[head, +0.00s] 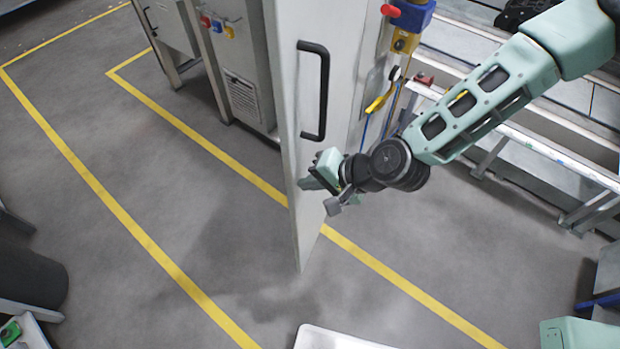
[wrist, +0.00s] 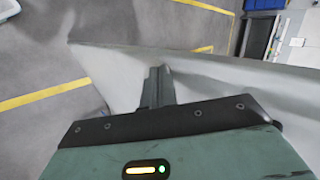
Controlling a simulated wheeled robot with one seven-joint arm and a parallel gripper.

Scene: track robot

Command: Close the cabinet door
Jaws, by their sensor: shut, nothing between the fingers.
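The cabinet door (head: 308,180) is a tall pale grey panel that stands swung open in the head view, with a black bar handle (head: 323,92) on its face. My gripper (head: 308,184) is at the door's lower part, below the handle, its fingertips against or very near the panel. I cannot tell for sure that they touch. In the wrist view the shut fingers (wrist: 158,86) are together and empty, with the pale door panel (wrist: 115,70) spreading behind them. The cabinet's opening is mostly hidden behind the door.
A grey machine cabinet (head: 240,70) with red, blue and yellow padlocks stands left of the door. Tools and a blue-red device (head: 408,15) hang to the right of it. A bench rail (head: 540,145) stands behind my arm.

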